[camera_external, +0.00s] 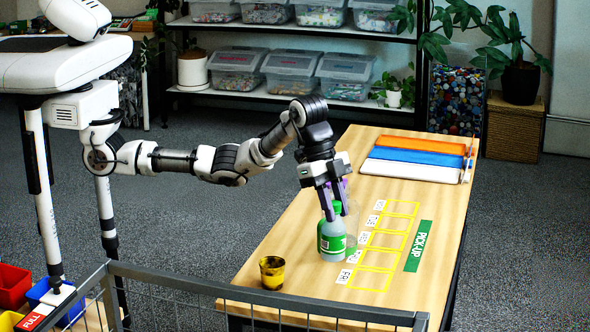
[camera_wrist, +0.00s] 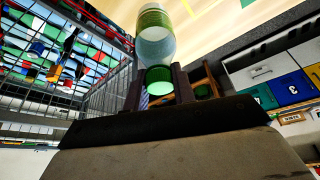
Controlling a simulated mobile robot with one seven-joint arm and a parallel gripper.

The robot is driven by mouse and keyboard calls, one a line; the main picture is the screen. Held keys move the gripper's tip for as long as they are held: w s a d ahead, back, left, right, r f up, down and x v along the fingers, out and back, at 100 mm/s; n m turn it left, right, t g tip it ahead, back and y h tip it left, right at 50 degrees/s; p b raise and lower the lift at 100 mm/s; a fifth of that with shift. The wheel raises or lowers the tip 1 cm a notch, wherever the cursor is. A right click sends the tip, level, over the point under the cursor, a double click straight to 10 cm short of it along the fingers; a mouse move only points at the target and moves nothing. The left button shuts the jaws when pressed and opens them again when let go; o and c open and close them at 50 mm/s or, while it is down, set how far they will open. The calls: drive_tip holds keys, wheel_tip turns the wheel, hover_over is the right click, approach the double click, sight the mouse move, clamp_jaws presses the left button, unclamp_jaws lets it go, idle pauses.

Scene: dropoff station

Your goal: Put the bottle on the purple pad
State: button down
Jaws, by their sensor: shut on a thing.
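The bottle (camera_external: 332,242) is pale with a green label and a green top. It is upright over the table, left of the yellow-outlined squares; I cannot tell whether its base touches the wood. My gripper (camera_external: 333,206) points down from above and is shut on the bottle's green top. In the wrist view the bottle (camera_wrist: 156,42) extends away from between the two dark fingers of my gripper (camera_wrist: 159,85), with its green top between them.
A dark and yellow cup (camera_external: 272,272) is at the table's front left. White, blue and orange trays (camera_external: 418,158) lie at the back. A grey rail (camera_external: 250,295) crosses the front. Bare wood (camera_external: 300,215) lies left of the bottle.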

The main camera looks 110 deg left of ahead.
drive_tip(key=shift+r, duration=9.1)
drive_tip(key=a+n+y, duration=0.3)
drive_tip(key=a+n, duration=0.5)
drive_tip(key=a, duration=2.4)
drive_tip(key=s+a+n+y, duration=0.1)
drive_tip(key=s+a+n, duration=0.3)
drive_tip(key=a, duration=0.5)
drive_tip(key=s+a+n+g+y+p, duration=0.1)
drive_tip(key=s+a, duration=0.4)
drive_tip(key=a, duration=0.4)
drive_tip(key=s+a+n+y, duration=0.1)
drive_tip(key=s+a+n, duration=0.2)
drive_tip(key=s+a, duration=0.35)
wheel_tip(320, 180, down, 25)
drive_tip(key=w+a+p, duration=0.1)
drive_tip(key=p, duration=0.1)
drive_tip(key=shift+w+a, duration=0.2)
drive_tip(key=shift+a, duration=0.1)
drive_tip(key=shift+f, duration=0.1)
